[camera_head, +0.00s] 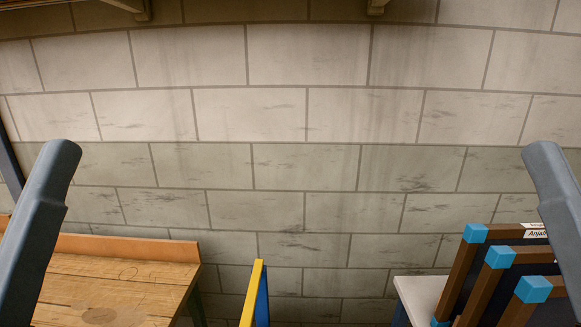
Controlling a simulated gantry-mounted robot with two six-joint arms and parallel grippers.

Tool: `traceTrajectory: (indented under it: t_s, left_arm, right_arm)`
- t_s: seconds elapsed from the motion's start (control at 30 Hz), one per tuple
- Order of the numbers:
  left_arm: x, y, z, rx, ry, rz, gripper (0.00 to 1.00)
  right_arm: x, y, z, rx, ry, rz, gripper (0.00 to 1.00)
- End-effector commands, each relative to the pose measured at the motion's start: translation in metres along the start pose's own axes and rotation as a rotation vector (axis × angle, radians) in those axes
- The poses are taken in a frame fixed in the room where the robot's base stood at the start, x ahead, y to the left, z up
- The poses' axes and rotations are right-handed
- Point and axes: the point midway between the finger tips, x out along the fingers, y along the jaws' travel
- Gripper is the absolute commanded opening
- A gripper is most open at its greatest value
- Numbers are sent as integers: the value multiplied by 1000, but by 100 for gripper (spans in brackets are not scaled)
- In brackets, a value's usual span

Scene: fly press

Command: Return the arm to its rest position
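Two dark grey arm links of mine show, one at the left edge and one at the right edge of the head view. Both stand upright and lean slightly. Neither gripper is in the picture, so I cannot see the fingers or whether they hold anything. No fly press shows in this view.
A wooden workbench (118,285) with a raised back edge stands at the lower left. A yellow and blue upright part (254,295) rises at the bottom middle. Brown frames with blue corners (500,257) lean by a pale surface (419,296) at the lower right. A block wall (300,160) closes the back.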

Motion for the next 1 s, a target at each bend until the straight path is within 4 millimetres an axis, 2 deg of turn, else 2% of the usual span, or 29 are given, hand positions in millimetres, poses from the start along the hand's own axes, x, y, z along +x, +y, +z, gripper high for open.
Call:
traceTrajectory:
  t_s: [0.03, 0.17, 0.6, 0.7, 0.8, 1.0]
  left_arm:
    - [29, 0, -26, 1, 0, 0, 92]
    - [68, 0, -62, 2, 0, 1, 92]
    - [225, 0, -206, 3, -1, 1, 92]
    - [248, 0, -227, 3, -2, 1, 92]
    - [258, 0, -237, 3, -2, 1, 92]
    - [258, 0, -236, 3, -2, 1, 92]
  right_arm:
    - [29, 0, -28, 0, 3, 0, 50]
    - [68, 0, -63, 0, 2, 0, 50]
    - [225, 1, -208, 0, 1, 0, 50]
    - [247, 1, -229, 0, 1, 0, 50]
    - [258, 1, -239, 0, 1, 0, 50]
    - [258, 1, -238, 0, 0, 0, 50]
